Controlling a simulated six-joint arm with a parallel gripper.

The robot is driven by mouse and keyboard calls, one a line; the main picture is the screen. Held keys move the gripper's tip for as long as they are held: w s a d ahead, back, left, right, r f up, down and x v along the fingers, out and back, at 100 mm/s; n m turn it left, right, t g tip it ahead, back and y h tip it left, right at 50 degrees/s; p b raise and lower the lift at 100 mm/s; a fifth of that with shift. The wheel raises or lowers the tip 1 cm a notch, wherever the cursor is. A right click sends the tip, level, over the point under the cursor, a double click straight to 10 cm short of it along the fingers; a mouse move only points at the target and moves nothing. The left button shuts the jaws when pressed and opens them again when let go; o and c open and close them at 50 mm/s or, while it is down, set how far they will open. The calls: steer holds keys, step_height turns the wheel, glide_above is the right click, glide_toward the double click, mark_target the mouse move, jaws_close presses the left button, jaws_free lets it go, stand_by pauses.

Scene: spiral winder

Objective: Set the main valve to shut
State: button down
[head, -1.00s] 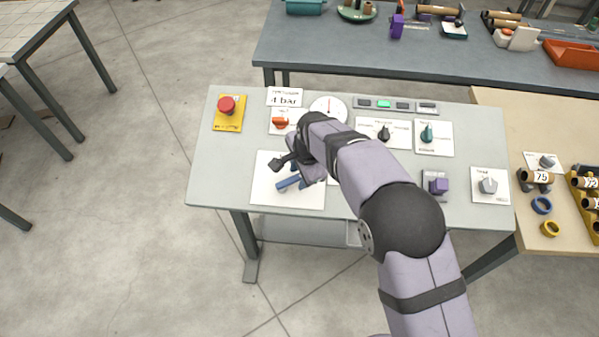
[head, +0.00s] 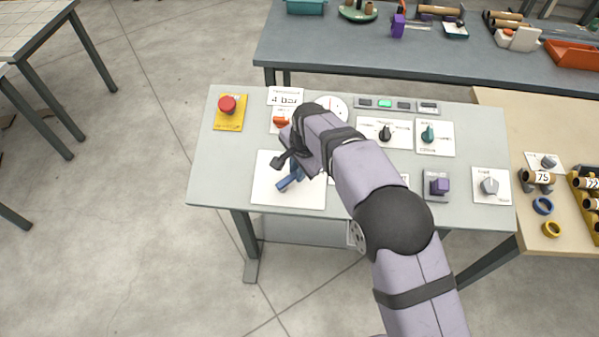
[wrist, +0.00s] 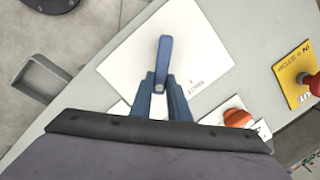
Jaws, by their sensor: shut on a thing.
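The main valve appears to be the blue lever (head: 287,183) on a white plate (head: 310,196) at the front left of the grey panel table. In the wrist view the lever (wrist: 164,55) points away from my gripper, with a pale round spot near its close end. My gripper (wrist: 161,88) has its two blue fingers on either side of that close end, shut on the lever. In the head view my gripper (head: 296,170) comes down over the plate, and my wrist hides part of the lever. Small print (wrist: 197,85) on the plate is too small to read.
A red stop button (head: 227,105) on a yellow plate stands at the back left. An orange knob (head: 281,121) sits just behind my gripper. Dark (head: 385,133), teal (head: 428,133), purple (head: 439,186) and grey (head: 489,186) controls stand to the right.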

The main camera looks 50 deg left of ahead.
steer(key=a+n, duration=0.2)
steer(key=n, duration=0.1)
steer(key=shift+s+r+n+h+p, duration=0.2)
steer(key=shift+n+h+p, duration=0.1)
steer(key=shift+h, duration=0.1)
steer(key=shift+s+a+n+p, duration=0.1)
steer(key=shift+a+n+p, duration=0.2)
steer(key=shift+n, duration=0.4)
steer(key=shift+s+a+n+p, duration=0.1)
steer(key=shift+a+n+p, duration=0.2)
steer(key=shift+n, duration=0.4)
steer(key=c, duration=1.7)
jaws_free()
steer(key=shift+r, duration=0.2)
steer(key=shift+s+d+r+b, duration=0.15)
steer(key=shift+r+b, duration=0.3)
steer(key=shift+r, duration=0.7)
steer(key=shift+s+d+r+b, duration=0.15)
steer(key=shift+r+b, duration=0.25)
steer(key=shift+r, duration=0.8)
steer(key=shift+s+d+r+b, duration=0.1)
steer(key=shift+d+r+b, duration=0.25)
steer(key=shift+r, duration=0.8)
steer(key=shift+a, duration=0.1)
